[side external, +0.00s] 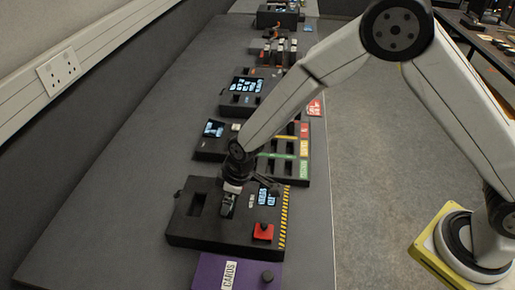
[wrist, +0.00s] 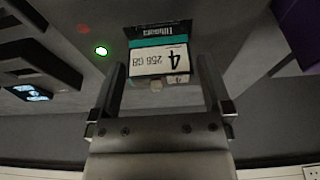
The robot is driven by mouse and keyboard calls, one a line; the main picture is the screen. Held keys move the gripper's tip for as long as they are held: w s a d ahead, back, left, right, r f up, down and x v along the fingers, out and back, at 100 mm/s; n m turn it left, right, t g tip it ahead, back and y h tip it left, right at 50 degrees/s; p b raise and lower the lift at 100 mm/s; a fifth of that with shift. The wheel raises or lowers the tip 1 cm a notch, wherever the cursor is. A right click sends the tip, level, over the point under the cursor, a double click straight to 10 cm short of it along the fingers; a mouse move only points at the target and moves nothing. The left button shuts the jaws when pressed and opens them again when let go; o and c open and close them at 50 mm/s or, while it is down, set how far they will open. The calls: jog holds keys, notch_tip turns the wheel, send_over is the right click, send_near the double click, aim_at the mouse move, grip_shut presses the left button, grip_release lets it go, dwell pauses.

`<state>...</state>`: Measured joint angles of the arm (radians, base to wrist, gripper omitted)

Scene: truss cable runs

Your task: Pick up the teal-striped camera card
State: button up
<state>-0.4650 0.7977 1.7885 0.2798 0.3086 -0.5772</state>
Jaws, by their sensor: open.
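The teal-striped camera card (wrist: 160,60) stands in a slot in a dark panel. In the wrist view its white label shows "4" and "256 GB" upside down, with a teal band and a dark end beyond. My gripper (wrist: 162,85) is open, one finger on each side of the card, with gaps showing between fingers and card. In the side view my gripper (side external: 231,190) is low over the black device box (side external: 185,226), and the card is small and partly hidden there.
A lit green light (wrist: 101,50) and a dim red one (wrist: 82,29) are beside the card. The box carries a red button (side external: 263,232) and a small screen (side external: 267,197). A purple "CARDS" holder (side external: 208,272) is in front. More devices line the bench behind; its left side is clear.

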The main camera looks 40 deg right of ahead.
jog(key=shift+x, duration=1.1)
jog(key=c, duration=1.2)
jog(key=shift+r, duration=0.1)
jog(key=shift+r, duration=0.75)
jog(key=s+d+r, duration=0.2)
jog(key=s+r, duration=0.3)
jog(key=s, duration=0.1)
jog(key=s+d+r, duration=0.3)
jog(key=s+r, duration=0.3)
jog(key=s, duration=0.1)
jog(key=shift+d+r, duration=0.15)
jog(key=shift+d, duration=0.15)
